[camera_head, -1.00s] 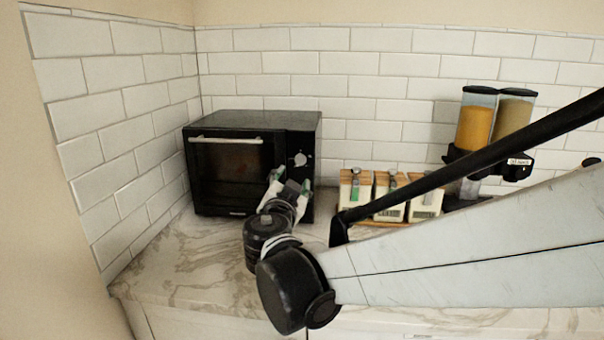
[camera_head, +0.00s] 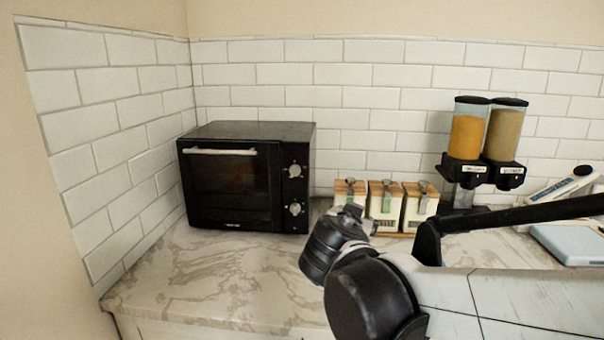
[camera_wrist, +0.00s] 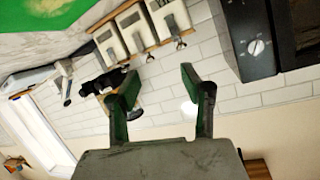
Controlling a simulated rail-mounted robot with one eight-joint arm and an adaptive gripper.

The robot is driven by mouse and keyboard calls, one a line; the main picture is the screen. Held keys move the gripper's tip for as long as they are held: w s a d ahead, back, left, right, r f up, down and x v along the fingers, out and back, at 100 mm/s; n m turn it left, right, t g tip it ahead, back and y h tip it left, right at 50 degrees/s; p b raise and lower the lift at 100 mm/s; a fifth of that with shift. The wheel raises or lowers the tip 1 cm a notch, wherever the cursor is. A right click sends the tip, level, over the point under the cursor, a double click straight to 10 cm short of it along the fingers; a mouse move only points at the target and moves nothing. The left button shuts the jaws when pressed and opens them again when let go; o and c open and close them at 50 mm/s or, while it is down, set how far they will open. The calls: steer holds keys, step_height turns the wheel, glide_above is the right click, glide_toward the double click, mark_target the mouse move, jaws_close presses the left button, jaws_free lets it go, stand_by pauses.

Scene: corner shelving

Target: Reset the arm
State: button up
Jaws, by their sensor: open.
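My gripper (camera_wrist: 158,98) is open and empty in the wrist view, its two green-padded fingers apart with the tiled wall behind them. In the head view my gripper (camera_head: 352,217) is mostly hidden by my wrist, in front of the canisters and right of the black toaster oven (camera_head: 232,178). The oven's door is shut, and its knobs (camera_head: 295,190) face forward. The oven's control side also shows in the wrist view (camera_wrist: 250,40).
White canisters with wooden lids (camera_head: 384,205) stand right of the oven. A dispenser with two filled tubes (camera_head: 485,140) and a pale scale-like device (camera_head: 568,240) stand farther right. The marble counter (camera_head: 200,275) is clear in front of the oven.

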steer(key=s+d+f+n+g, duration=0.2)
steer(key=s+d+f+g, duration=0.25)
steer(key=s+d, duration=0.5)
steer(key=s+f+n+g+y, duration=0.2)
steer(key=s+f+n+y, duration=0.2)
steer(key=s, duration=0.9)
step_height(320, 180, down, 2)
steer(key=shift+s+f, duration=0.2)
steer(key=shift+s, duration=0.1)
steer(key=shift+a, duration=0.1)
steer(key=shift+c, duration=0.5)
